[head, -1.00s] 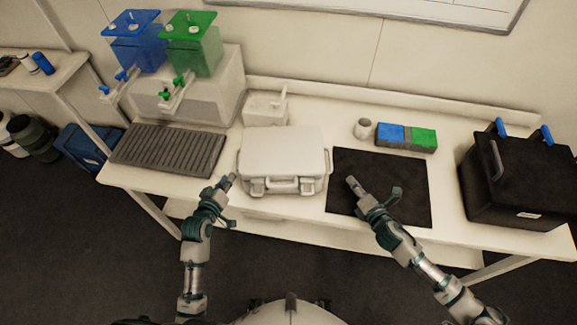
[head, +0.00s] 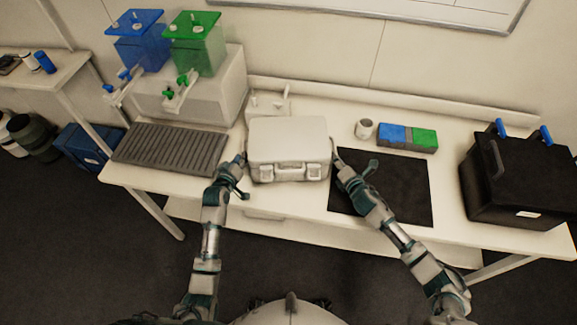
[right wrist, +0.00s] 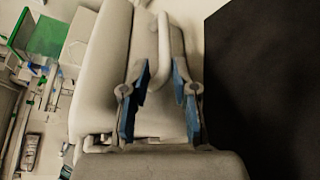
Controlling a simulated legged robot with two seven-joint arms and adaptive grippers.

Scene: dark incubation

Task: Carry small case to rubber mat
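The small case (head: 289,140) is white, with a front handle and latches. It stands upright on the white table, left of the black rubber mat (head: 405,195). My left gripper (head: 240,160) is at the case's left side; its fingers are too small to judge. My right gripper (head: 339,163) is at the right side, over the mat's left edge. In the right wrist view, its blue-padded fingers (right wrist: 160,85) are apart, on either side of the case's side handle (right wrist: 163,45). Gaps show between pads and handle.
A white holder (head: 268,103) stands close behind the case. A ribbed grey tray (head: 170,150) is to the left. A small cup (head: 364,128) and a blue-green box (head: 407,137) sit behind the mat. A black bin (head: 515,185) stands right. The mat is bare.

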